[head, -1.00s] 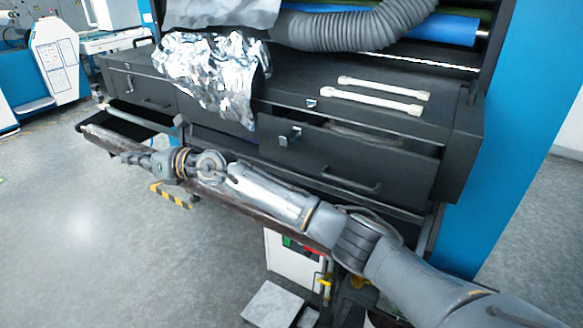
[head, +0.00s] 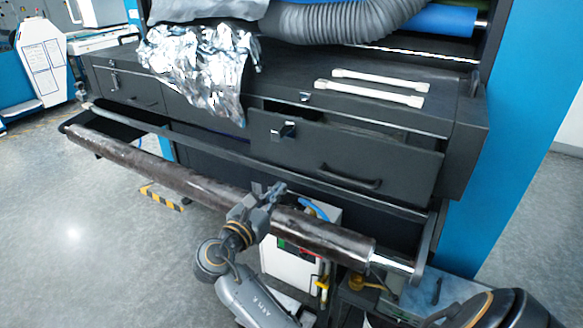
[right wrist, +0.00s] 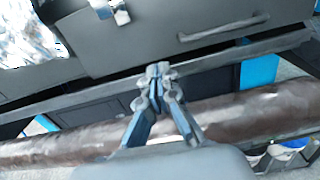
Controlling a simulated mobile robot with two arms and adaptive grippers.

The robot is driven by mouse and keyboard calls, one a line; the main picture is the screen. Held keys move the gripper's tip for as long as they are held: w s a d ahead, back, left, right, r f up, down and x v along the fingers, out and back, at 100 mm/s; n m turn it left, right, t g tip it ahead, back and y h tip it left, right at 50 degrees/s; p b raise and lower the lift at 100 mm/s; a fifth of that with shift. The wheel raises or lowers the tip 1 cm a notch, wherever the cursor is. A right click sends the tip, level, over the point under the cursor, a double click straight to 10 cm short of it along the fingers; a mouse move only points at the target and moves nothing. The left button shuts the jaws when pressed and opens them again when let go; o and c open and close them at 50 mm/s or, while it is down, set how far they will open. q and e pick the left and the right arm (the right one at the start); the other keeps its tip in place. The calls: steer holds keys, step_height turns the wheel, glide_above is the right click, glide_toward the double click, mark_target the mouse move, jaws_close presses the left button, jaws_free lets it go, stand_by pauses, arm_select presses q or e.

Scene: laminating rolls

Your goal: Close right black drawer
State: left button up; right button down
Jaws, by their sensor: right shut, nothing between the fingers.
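The right black drawer (head: 345,160) is pulled partly out of the black cabinet, with a dark gap along its top edge. It has a black bar handle (head: 350,177) and a small latch on its front. In the right wrist view the drawer front (right wrist: 160,38) and its handle (right wrist: 222,30) lie ahead of the fingers. My right gripper (head: 272,190) is shut and empty, below and left of the handle and apart from the drawer, over the brown roll. Its closed fingertips also show in the right wrist view (right wrist: 158,75). My left gripper is not in view.
A long brown roll (head: 170,175) on a shaft and a grey bar (head: 200,143) cross in front of the cabinet. Crumpled silver foil (head: 205,65) hangs over its left part. Two white handles (head: 370,92) lie on top. A blue post stands at right.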

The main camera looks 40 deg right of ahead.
mark_target(310, 158)
steer(key=p+x, duration=0.3)
steer(key=x, duration=0.9)
steer(key=shift+d+r+p, duration=0.1)
steer(key=shift+d+p, duration=0.2)
steer(key=shift+d, duration=0.05)
steer(key=shift+w+d, duration=0.2)
steer(key=shift+d, duration=0.3)
steer(key=x, duration=0.9)
steer(key=shift+d, duration=0.15)
steer(key=shift+s+r, duration=0.1)
steer(key=shift+r, duration=0.1)
